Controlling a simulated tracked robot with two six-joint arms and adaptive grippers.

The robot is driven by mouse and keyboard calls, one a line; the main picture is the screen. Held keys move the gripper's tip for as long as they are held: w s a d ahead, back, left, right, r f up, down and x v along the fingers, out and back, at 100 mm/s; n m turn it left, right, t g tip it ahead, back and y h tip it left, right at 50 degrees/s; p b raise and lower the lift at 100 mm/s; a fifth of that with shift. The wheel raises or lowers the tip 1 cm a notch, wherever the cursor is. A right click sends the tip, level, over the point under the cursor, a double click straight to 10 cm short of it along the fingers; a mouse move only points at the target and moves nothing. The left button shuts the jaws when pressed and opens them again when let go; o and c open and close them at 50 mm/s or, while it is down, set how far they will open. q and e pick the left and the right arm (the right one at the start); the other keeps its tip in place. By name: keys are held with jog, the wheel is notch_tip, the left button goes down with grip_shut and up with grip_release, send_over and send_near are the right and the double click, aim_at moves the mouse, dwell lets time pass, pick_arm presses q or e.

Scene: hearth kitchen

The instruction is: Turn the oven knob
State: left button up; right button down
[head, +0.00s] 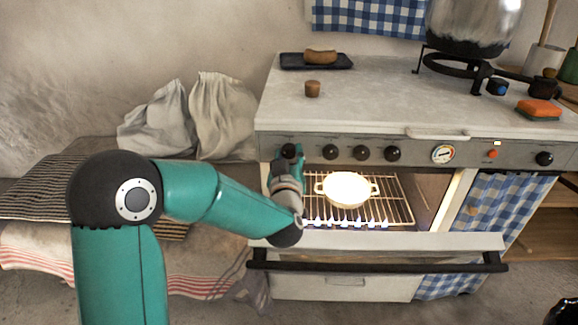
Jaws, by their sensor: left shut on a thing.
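The oven's control panel (410,150) runs along the stove front with several black knobs. My left gripper (288,157) is at the leftmost oven knob (287,150), shut on it. The gripper and wrist hide part of this knob, and I cannot read its setting. The other knobs, such as the one just right of it (330,152), stand free. The oven below is open and lit, with small flames at the front and a white pot (346,189) on the wire rack (390,200). My right gripper does not show.
The lowered oven door (400,242) with its dark handle bar sticks out in front. Grey sacks (220,115) stand left.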

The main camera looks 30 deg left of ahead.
aim_at(288, 119)
pick_arm(q)
jog(key=shift+f+n+b, duration=0.1)
jog(key=shift+n+b, duration=0.2)
jog(key=shift+n, duration=0.1)
jog(key=o, duration=1.1)
jog(key=shift+o, duration=0.2)
notch_tip(288, 119, up, 10)
jog(key=shift+s, duration=0.1)
dwell(0.3)
